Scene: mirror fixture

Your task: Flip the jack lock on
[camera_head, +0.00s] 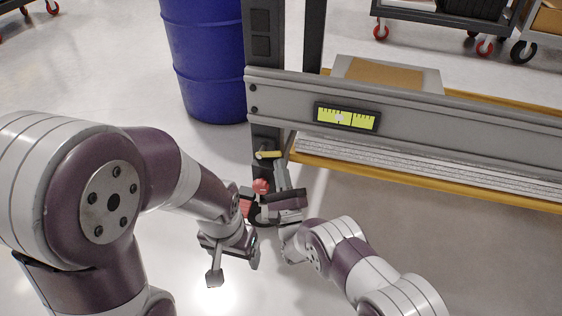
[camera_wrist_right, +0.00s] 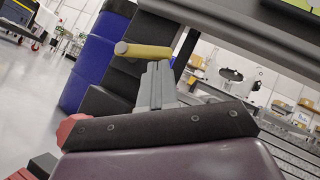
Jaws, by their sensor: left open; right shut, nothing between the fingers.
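A short yellow handle (camera_head: 270,154) sticks out of the dark upright of the fixture; it also shows in the right wrist view (camera_wrist_right: 143,50). A red knob (camera_head: 260,186) sits lower on the same upright, and shows at the left in the right wrist view (camera_wrist_right: 73,128). I cannot tell which part is the jack lock. My right gripper (camera_head: 281,166) is shut and empty, its fingers pointing up at the yellow handle; contact is unclear. In the right wrist view its fingertips (camera_wrist_right: 158,68) are just below the handle. My left gripper (camera_head: 234,264) is open and empty, lower left of the knob.
A grey beam (camera_head: 440,121) with a yellow-marked level (camera_head: 346,117) crosses above right of the grippers. A blue barrel (camera_head: 207,60) stands behind, left of the upright. A yellow-edged platform (camera_head: 420,178) lies under the beam. The floor at the front is clear.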

